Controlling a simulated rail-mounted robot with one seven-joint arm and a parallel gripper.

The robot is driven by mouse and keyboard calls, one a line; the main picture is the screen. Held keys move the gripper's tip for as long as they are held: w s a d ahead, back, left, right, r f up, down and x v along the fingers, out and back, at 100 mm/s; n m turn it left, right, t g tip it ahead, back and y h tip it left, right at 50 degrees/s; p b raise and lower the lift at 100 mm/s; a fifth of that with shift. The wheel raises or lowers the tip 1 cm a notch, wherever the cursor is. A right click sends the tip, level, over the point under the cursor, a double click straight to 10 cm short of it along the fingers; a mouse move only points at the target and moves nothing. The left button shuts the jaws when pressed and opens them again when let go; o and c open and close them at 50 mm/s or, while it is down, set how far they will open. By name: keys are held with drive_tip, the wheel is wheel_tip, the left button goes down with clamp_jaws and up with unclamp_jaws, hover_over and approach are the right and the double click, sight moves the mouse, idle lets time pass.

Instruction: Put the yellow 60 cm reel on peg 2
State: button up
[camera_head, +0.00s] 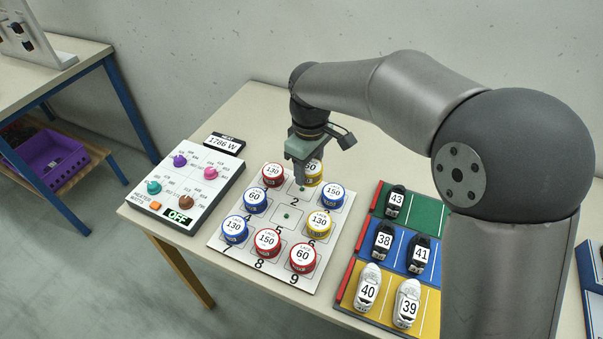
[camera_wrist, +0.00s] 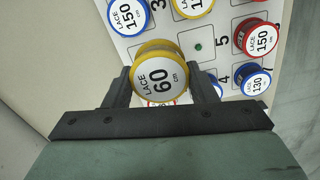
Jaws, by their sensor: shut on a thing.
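The yellow 60 cm reel (camera_wrist: 160,75) is between the two fingers of my gripper (camera_wrist: 163,88), its label facing the wrist camera. In the head view the yellow reel (camera_head: 315,170) shows partly behind my gripper (camera_head: 301,174), at the far edge of the white peg board (camera_head: 213,241). Peg 2 (camera_head: 302,189) is bare there, just in front of and below the gripper, with the number 2 printed by it. In the wrist view the reel hides peg 2. The exact height of the reel above the board is hard to tell.
Beside peg 2 stand a red 130 reel (camera_head: 272,174) and a blue 150 reel (camera_head: 332,194). Peg 5 (camera_head: 287,215) is bare; several other reels fill the board. A control panel (camera_head: 187,186) lies left, a shoe rack (camera_head: 398,262) right.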

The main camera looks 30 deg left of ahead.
drive_tip(key=a+f, duration=0.1)
drive_tip(key=w+a+f, duration=0.1)
drive_tip(key=f, duration=0.1)
drive_tip(key=w+a+f, duration=0.1)
drive_tip(key=f, duration=0.1)
drive_tip(key=shift+w+a+f+p, duration=0.1)
drive_tip(key=shift+w+a+p, duration=0.05)
drive_tip(key=shift+a+p, duration=0.15)
wheel_tip(320, 180, down, 4)
drive_tip(key=shift+w+a+r, duration=0.1)
drive_tip(key=shift+r, duration=0.15)
drive_tip(key=shift+f, duration=0.1)
drive_tip(key=shift+f, duration=0.5)
drive_tip(key=o, duration=1)
drive_tip(key=shift+c, duration=0.2)
